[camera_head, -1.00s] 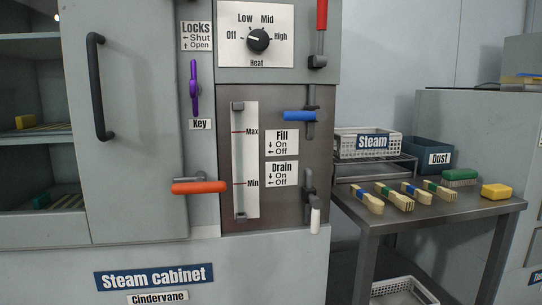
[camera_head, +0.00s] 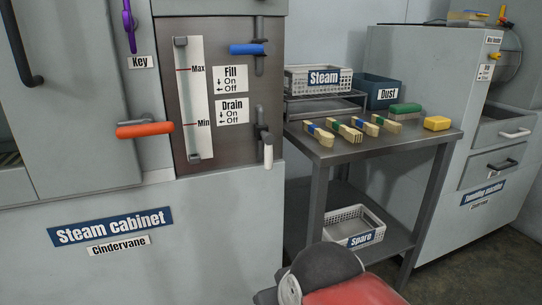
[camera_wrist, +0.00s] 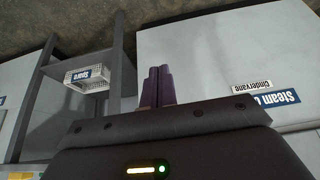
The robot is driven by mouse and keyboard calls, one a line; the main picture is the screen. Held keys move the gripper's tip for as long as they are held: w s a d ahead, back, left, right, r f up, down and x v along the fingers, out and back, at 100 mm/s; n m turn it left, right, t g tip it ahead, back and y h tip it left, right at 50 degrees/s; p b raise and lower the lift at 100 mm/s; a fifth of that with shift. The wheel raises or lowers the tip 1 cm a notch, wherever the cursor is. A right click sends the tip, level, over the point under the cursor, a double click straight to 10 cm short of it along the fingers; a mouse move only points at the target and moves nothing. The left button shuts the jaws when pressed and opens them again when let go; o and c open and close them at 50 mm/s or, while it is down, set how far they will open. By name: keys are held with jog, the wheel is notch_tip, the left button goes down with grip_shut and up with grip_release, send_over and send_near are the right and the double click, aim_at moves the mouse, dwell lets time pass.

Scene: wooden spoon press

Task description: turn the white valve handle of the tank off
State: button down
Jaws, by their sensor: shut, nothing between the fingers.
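The white valve handle (camera_head: 268,155) hangs straight down from its grey valve beside the Drain label (camera_head: 232,110) on the steam cabinet's dark panel. That label marks down as On and left as Off. The tall level gauge (camera_head: 195,100) stands left of it. In the wrist view my gripper (camera_wrist: 158,72) is shut and empty, with its purple fingers together. It is apart from the handle, and the handle does not show in that view. In the head view only my red arm shows at the bottom; my fingers are out of sight.
A blue Fill handle (camera_head: 247,49) points left above the white one. An orange handle (camera_head: 145,129) sticks out at the left. A steel table (camera_head: 375,150) with brushes stands right of the cabinet, a Spare basket (camera_head: 354,228) on its lower shelf. Floor shows at lower right.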

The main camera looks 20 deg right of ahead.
jog(key=w+d+r+p, duration=0.1)
jog(key=w+d+r, duration=0.1)
jog(key=w+r, duration=0.45)
jog(key=m+y+p, duration=0.1)
jog(key=y+p, duration=0.3)
jog(key=y, duration=0.1)
send_near(268, 153)
jog(key=d, duration=0.2)
jog(key=s+d, duration=0.1)
jog(key=d, duration=0.4)
jog(key=shift+s+d+f, duration=0.2)
jog(key=shift+s+f, duration=0.15)
jog(key=w+a+f, duration=0.5)
jog(key=a+f, duration=0.3)
jog(key=shift+w+b, duration=0.2)
jog(key=shift+b, duration=0.15)
